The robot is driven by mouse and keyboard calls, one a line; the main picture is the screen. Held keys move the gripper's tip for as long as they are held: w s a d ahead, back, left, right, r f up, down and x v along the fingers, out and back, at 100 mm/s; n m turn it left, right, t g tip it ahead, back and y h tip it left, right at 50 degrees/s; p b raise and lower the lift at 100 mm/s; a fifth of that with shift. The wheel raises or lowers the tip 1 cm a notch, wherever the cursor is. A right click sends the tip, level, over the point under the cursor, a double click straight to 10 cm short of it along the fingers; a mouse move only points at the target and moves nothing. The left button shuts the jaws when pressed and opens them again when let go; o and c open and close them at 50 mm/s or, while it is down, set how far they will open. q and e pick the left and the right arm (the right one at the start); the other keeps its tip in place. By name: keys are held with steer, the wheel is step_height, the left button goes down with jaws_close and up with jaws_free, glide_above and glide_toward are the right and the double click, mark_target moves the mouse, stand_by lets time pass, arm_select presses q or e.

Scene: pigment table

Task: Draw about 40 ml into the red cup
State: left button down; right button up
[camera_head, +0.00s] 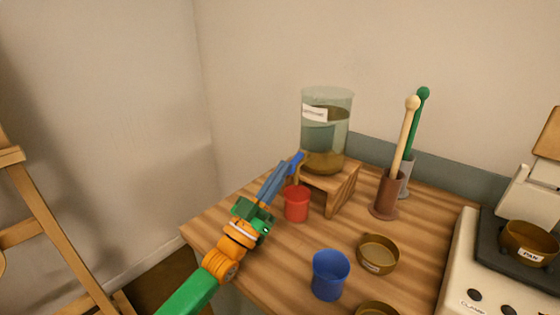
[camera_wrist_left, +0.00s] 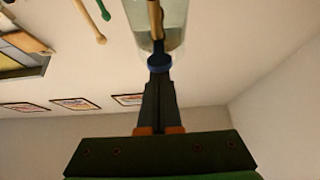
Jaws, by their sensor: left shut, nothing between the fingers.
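The red cup (camera_head: 296,205) stands upright on the wooden table, beside the wooden stand and near the dispenser's tap. A glass dispenser (camera_head: 341,110) with a white label holds greenish liquid on top of the stand; it also shows in the left wrist view (camera_wrist_left: 174,18). Its blue tap handle (camera_head: 298,157) is at the front left, and a blue part (camera_wrist_left: 158,62) shows at the fingertips in the wrist view. My left gripper (camera_head: 286,168) is shut and empty, its tips at or very near the handle. Contact and the liquid level in the cup cannot be told.
The wooden stand (camera_head: 343,192) is right of the red cup. A blue cup (camera_head: 330,279) and a brown bowl (camera_head: 378,257) stand nearer the front. A brown holder (camera_head: 385,201) with a tall rod is right of the stand. A white appliance (camera_head: 464,265) fills the right side.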

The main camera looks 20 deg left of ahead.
arm_select(q)
steer(key=shift+f, duration=0.1)
stand_by(0.5)
steer(key=s+a+b, duration=0.1)
steer(key=s+a, duration=0.3)
steer(key=s, duration=0.8)
steer(key=shift+s+a+f, duration=0.15)
steer(key=shift+a+f, duration=0.05)
steer(key=shift+a, duration=0.05)
